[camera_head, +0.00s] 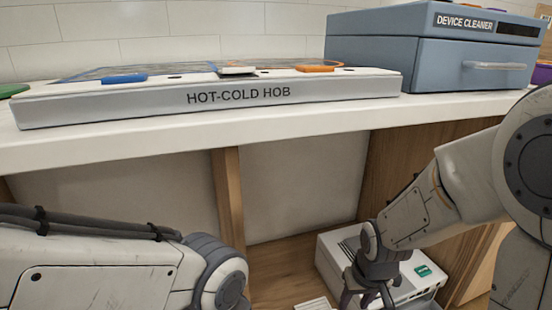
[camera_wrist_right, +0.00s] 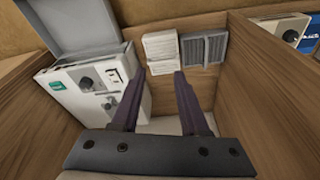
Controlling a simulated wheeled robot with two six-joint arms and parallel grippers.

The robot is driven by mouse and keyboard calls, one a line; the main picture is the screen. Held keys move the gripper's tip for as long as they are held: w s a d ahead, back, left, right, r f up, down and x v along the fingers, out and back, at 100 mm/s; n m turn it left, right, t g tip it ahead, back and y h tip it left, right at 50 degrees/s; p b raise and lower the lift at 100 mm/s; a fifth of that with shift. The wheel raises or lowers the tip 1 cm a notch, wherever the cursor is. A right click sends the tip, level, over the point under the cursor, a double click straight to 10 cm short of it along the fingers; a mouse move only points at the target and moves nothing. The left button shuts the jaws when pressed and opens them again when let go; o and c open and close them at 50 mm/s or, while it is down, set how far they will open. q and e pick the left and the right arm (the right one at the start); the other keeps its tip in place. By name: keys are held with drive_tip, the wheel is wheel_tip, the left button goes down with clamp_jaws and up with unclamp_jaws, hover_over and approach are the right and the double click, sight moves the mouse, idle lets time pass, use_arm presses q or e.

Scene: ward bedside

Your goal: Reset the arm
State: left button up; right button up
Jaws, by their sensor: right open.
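My right arm reaches down from the right in the head view. Its right gripper (camera_head: 368,297) is low in the wooden compartment under the counter, overlapping the white box (camera_head: 328,262) there. In the right wrist view the right gripper (camera_wrist_right: 159,74) is open, its two dark fingers apart with nothing between them. The white box (camera_wrist_right: 75,105), with a green label and dark knobs, stands left of the fingers. Part of my left arm crosses the lower left of the head view; its gripper is out of view.
The counter (camera_head: 200,137) above carries the hot-cold hob (camera_head: 150,107) and the blue-grey device cleaner (camera_head: 420,65). A wooden post (camera_head: 228,195) divides the space below. A white slatted item (camera_wrist_right: 160,48) and a grey slatted item (camera_wrist_right: 205,49) lie beyond the fingers. A wooden wall (camera_wrist_right: 270,95) stands to the right.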

drive_tip(key=s+a+r+n+g+p, duration=0.1)
drive_tip(key=s+a+r+n+p, duration=0.4)
drive_tip(key=s+r, duration=0.35)
drive_tip(key=s+a+r+n+g+p, duration=0.1)
drive_tip(key=s+a+r+n+p, duration=0.1)
drive_tip(key=s+a+r+p, duration=0.45)
wheel_tip(320, 180, up, 39)
drive_tip(key=s+p, duration=0.1)
drive_tip(key=p, duration=3.4)
drive_tip(key=shift+s+a+y, duration=0.2)
drive_tip(key=shift+a+y, duration=0.05)
drive_tip(key=shift+y, duration=0.15)
